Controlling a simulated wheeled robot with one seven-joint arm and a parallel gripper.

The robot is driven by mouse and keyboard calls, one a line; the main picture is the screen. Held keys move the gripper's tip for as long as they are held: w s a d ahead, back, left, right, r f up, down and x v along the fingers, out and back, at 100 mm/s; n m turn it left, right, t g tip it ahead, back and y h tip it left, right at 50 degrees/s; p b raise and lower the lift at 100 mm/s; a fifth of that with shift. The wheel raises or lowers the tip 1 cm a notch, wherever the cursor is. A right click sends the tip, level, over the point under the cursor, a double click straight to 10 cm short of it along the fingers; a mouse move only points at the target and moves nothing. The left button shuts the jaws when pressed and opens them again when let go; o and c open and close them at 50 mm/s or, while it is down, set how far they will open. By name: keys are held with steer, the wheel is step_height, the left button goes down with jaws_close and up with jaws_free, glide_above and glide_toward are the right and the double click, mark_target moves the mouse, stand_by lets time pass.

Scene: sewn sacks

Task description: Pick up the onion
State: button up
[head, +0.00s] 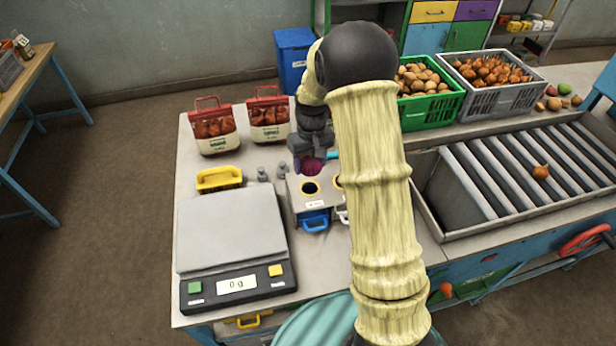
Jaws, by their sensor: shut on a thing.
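My gripper (309,160) points down over the table, just behind a small grey box with round holes. It is shut on a purple-red rounded thing (312,167), which is partly hidden by the fingers; I cannot tell for sure whether it is a red onion. A single orange-brown onion (540,172) lies on the rollers at the right, well away from my gripper. More orange-brown onions (490,70) fill a grey crate (500,99) at the back right.
The grey box (317,205) with holes stands below my gripper. A scale (232,230) reading 0 g is at the front left. Two filled net bags (214,128) stand behind it. A green crate (437,108) holds potato-like produce. My arm hides part of the table.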

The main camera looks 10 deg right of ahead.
step_height(320, 180, up, 2)
stand_by(0.7)
